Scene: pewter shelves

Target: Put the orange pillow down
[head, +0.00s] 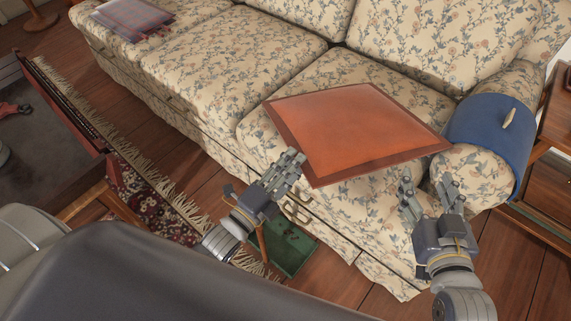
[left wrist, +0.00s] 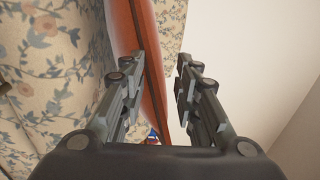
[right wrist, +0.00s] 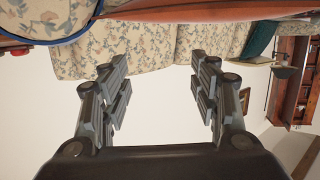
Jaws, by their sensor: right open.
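The orange pillow (head: 355,125), square with a darker red border, is above the near seat cushion of the floral sofa (head: 225,55), its right corner close to the armrest. I cannot tell whether its underside touches the seat. My left gripper (head: 293,162) is at its near left edge. In the left wrist view, the pillow (left wrist: 150,60) shows edge-on between the fingers (left wrist: 160,90), which stand partly closed around it. My right gripper (head: 425,195) is open and empty, apart from the pillow in front of the armrest. In the right wrist view, the pillow (right wrist: 220,15) crosses the top.
A blue cloth (head: 490,130) with a remote-like item covers the armrest. A green box (head: 290,250) is on the floor below my left gripper. A wooden cabinet (head: 540,190) stands right. The middle seat is clear.

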